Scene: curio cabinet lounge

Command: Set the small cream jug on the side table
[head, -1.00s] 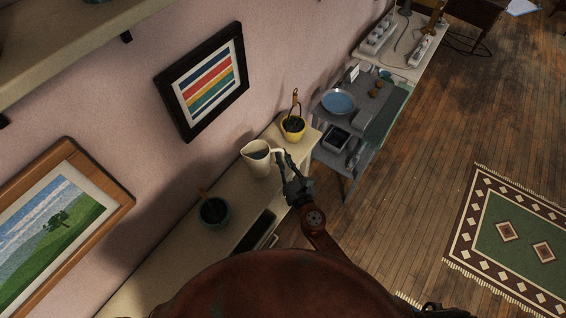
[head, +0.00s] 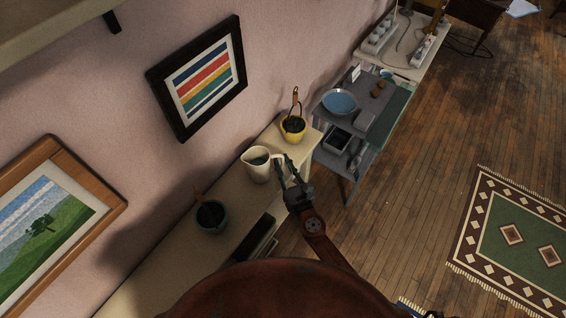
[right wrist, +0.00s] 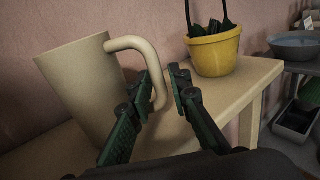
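The small cream jug (head: 258,168) stands upright on a long cream shelf-top (head: 168,262) along the pink wall. It also shows large at the left of the right wrist view (right wrist: 80,88), its handle curving to the right. My right gripper (head: 285,168) is at the handle side of the jug. In the right wrist view my right gripper (right wrist: 163,88) has its fingers apart, with the lower handle between the tips; whether they touch it I cannot tell. My left gripper is out of view. Which surface is the side table is not clear.
A yellow pot (head: 293,129) stands behind the jug, and a dark teal pot (head: 211,216) stands nearer. A cream table (head: 409,68) with power strips is beyond. Wooden floor and a patterned rug (head: 515,245) lie right.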

